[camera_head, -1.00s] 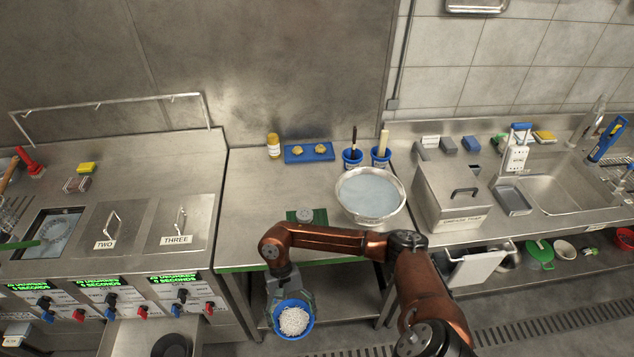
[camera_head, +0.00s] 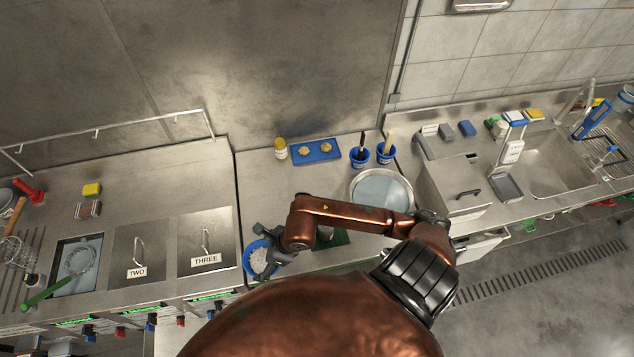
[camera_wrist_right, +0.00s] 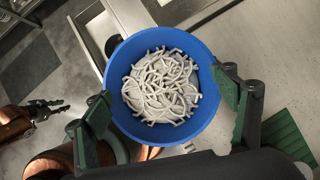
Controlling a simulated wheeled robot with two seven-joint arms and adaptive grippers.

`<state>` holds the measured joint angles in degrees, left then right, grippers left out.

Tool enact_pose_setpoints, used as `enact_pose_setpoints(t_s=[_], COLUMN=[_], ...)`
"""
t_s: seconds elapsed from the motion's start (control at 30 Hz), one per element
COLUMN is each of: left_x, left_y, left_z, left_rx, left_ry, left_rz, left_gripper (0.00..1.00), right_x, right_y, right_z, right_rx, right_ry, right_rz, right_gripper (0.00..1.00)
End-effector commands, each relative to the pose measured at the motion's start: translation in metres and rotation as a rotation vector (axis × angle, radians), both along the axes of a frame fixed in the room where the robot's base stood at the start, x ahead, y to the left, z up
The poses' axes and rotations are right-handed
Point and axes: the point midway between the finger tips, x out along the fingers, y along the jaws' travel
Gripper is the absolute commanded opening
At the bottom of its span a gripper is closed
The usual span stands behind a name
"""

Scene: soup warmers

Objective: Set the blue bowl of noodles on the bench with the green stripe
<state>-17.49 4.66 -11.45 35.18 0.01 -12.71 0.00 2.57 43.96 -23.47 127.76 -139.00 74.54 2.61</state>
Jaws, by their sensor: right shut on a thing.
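The blue bowl (camera_head: 249,271) holds white noodles (camera_head: 262,259). It is at the front left corner of the middle bench (camera_head: 268,192); I cannot tell whether it touches the surface. My right gripper (camera_head: 272,240) is shut on the bowl. In the right wrist view the bowl (camera_wrist_right: 205,65) sits between the two fingers of this gripper (camera_wrist_right: 165,95), with noodles inside and the bowl about level. The bench's green front stripe is largely hidden by my right arm. My left gripper (camera_wrist_right: 47,106) shows small at the left of the wrist view; its opening is unclear.
A metal bowl of liquid (camera_head: 382,190), blue tray (camera_head: 316,151), yellow-capped jar (camera_head: 281,148) and two blue pots stand on the bench. A green mat (camera_head: 335,238) is partly hidden by my arm. Soup warmers (camera_head: 206,240) adjoin on the left. The bench's left middle is clear.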

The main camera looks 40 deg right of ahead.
Motion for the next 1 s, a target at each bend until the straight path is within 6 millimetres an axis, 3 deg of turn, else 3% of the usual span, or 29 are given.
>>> enact_pose_setpoints(t_s=[0.1,0.27,0.6,0.8,1.0], left_x=[0.008,0.015,0.006,0.007,0.009], left_y=[0.000,-0.001,-0.001,-0.001,-0.002], left_z=[0.008,0.017,0.037,0.042,0.043], left_rx=[0.000,-0.001,-0.001,-0.001,-0.002], left_ry=[-0.010,-0.020,-0.010,-0.011,-0.013], left_rz=[-0.002,-0.003,0.000,0.000,-0.001], left_gripper=[0.26,0.26,0.26,0.26,0.26], right_x=[0.002,0.013,0.048,0.060,0.065], right_y=[-0.002,-0.026,-0.092,-0.114,-0.123], right_z=[0.008,-0.003,-0.045,-0.076,-0.089], right_rx=[0.000,-0.004,0.000,0.001,0.000], right_ry=[0.002,0.007,0.009,0.005,0.004], right_rz=[-0.052,-0.069,-0.070,-0.068,-0.067], right_gripper=[0.48,0.48,0.48,0.48,0.48])
